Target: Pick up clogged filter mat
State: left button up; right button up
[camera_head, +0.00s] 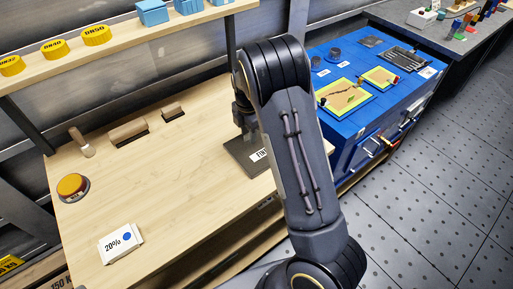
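A dark grey flat piece (240,158) lies on the wooden bench; a white label with black letters shows on it, partly hidden by my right arm. I cannot tell whether it is the filter mat. My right gripper (243,128) points down just above and behind this piece, partly hidden by my arm. Its fingertips are too dark and small to tell whether they are open or touching anything. Two yellow-edged panels with brown faces, a larger one (343,98) and a smaller one (381,77), lie on the blue cabinet. My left gripper is not in view.
The wooden bench (190,180) is mostly bare. On it are a yellow-topped round button (72,186), a white "20%" box (121,244) and wooden-handled tools (128,132). A shelf with yellow discs (54,49) and blue boxes overhangs the back. The blue cabinet (350,150) stands at right.

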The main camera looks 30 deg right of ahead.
jog(key=shift+f, duration=0.1)
jog(key=shift+c, duration=0.3)
grip_shut()
